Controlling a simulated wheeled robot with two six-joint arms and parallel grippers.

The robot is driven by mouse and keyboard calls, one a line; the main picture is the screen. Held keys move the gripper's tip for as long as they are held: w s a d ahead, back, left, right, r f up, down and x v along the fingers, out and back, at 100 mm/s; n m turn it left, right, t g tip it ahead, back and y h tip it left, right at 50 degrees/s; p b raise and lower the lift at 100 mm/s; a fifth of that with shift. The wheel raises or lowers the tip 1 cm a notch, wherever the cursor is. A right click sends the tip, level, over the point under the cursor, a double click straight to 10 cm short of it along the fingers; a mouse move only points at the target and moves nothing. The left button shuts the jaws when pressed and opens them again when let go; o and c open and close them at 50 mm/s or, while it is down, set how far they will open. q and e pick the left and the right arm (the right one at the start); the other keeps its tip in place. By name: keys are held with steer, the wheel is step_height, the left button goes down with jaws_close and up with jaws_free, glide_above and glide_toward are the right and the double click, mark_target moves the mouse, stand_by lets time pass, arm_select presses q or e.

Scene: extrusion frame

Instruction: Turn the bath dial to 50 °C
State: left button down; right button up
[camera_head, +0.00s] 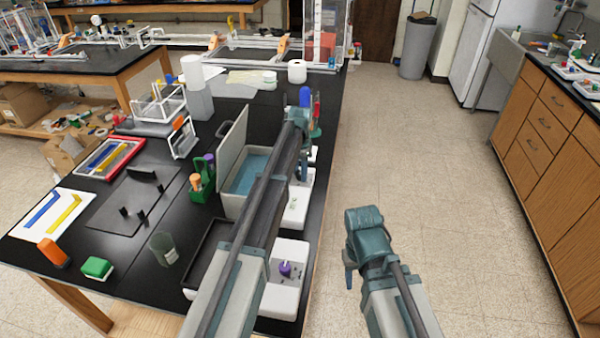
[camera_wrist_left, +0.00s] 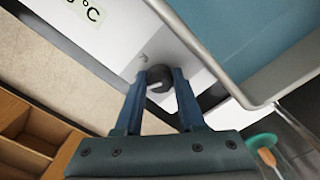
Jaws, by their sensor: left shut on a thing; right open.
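The water bath (camera_head: 228,208) is a pale box with blue water and a raised lid, on the black bench in the head view. In the left wrist view its front panel (camera_wrist_left: 125,35) carries a printed "°C" label (camera_wrist_left: 92,12) and the black dial (camera_wrist_left: 158,76) with a pale mark. My left gripper (camera_head: 303,170) is at the bath's right side. In the left wrist view the fingers (camera_wrist_left: 159,88) are closed on the dial from both sides. The dial is hidden in the head view. My right gripper (camera_head: 350,275) is open and empty over the aisle floor.
A white device with a purple knob (camera_head: 285,269) stands near the bench's front edge. A green holder (camera_head: 202,188), a beaker (camera_head: 164,249) and a black tray (camera_head: 208,258) lie left of my arm. The aisle floor (camera_head: 450,200) to the right is clear.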

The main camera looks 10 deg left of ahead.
arm_select(q)
steer(key=shift+m, duration=0.4)
steer(key=c, duration=0.5)
jaws_free()
step_height(320, 180, up, 14)
steer(key=p, duration=1.3)
steer(key=shift+p, duration=0.4)
steer(key=shift+f, duration=0.15)
